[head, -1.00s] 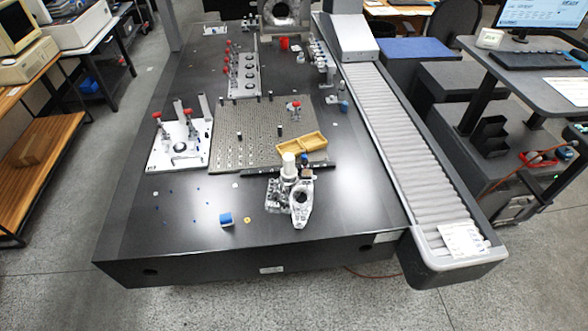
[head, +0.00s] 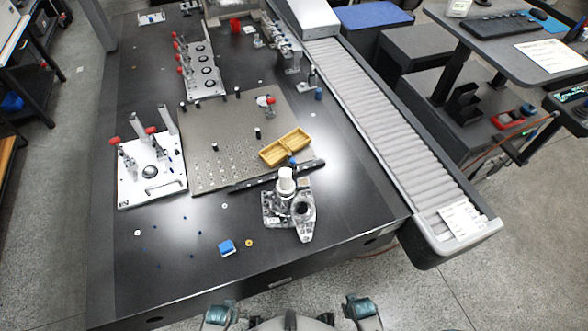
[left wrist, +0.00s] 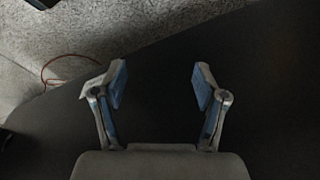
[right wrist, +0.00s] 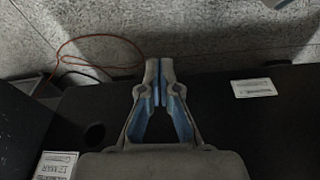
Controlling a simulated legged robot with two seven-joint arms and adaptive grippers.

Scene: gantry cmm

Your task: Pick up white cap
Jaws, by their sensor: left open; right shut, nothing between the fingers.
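A white cylindrical piece (head: 286,177), the likeliest white cap, stands upright on a silver machined metal part (head: 304,215) near the front right of the dark table. Neither wrist view shows it. My left gripper (left wrist: 160,86) is open and empty, with only dark surface and floor around it. My right gripper (right wrist: 159,80) is shut with its fingertips together and nothing between them. Neither gripper can be made out in the head view, where only teal parts of my own body show at the bottom edge.
A tan tray (head: 286,148) and a dark bar (head: 277,176) lie just behind the metal part. A blue block (head: 226,247) sits to its left. A perforated plate (head: 225,165) and a white fixture (head: 150,172) are farther left. A roller conveyor (head: 395,130) runs along the right.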

